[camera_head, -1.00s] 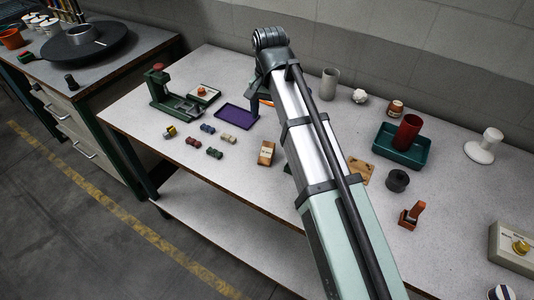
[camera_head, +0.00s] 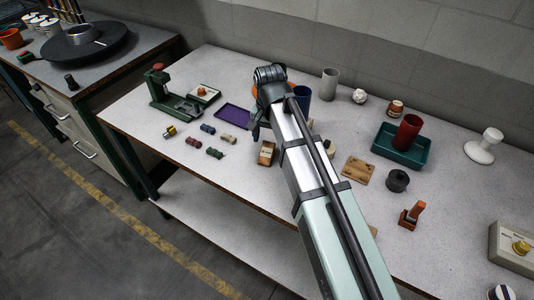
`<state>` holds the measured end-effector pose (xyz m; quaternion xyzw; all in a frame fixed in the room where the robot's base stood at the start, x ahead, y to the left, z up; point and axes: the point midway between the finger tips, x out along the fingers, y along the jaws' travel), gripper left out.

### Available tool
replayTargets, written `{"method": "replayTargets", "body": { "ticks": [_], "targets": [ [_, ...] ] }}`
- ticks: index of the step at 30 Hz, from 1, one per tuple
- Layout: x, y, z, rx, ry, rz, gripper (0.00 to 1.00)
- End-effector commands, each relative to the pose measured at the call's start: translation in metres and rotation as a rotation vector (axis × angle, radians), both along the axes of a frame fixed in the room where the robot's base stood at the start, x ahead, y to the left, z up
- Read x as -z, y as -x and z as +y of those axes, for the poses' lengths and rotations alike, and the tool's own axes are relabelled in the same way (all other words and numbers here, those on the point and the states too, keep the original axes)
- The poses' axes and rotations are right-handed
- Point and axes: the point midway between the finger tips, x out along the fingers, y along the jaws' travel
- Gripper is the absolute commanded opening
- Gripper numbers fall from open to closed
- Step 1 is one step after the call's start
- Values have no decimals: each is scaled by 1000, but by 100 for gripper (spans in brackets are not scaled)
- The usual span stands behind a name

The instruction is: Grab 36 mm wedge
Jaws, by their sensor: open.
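I cannot read any size mark, so I cannot tell for sure which piece is the 36 mm wedge. Several small coloured blocks lie in a loose group left of centre on the bench: a yellow and dark one (camera_head: 170,131), a dark red one (camera_head: 193,142), a blue one (camera_head: 208,128), a green one (camera_head: 214,153) and a beige one (camera_head: 228,138). A wooden block with a pale label (camera_head: 266,153) stands just right of them.
A green press (camera_head: 172,100) and a purple tray (camera_head: 234,116) stand behind the blocks. A blue cup (camera_head: 301,96) is right of my wrist. A teal tray (camera_head: 385,148) with a red cylinder (camera_head: 407,132) is to the right. The bench's front left is clear.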

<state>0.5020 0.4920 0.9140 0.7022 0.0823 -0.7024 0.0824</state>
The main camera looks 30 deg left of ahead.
Motion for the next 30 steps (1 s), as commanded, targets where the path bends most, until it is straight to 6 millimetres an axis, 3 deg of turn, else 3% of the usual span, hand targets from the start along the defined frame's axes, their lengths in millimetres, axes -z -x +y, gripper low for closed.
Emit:
{"method": "replayTargets", "body": {
  "ticks": [9,17,30],
  "targets": [
    [35,2,-2,1,-1,0,72],
    [38,2,-2,1,-1,-1,72],
    [38,2,-2,1,-1,-1,32]
  ]
}}
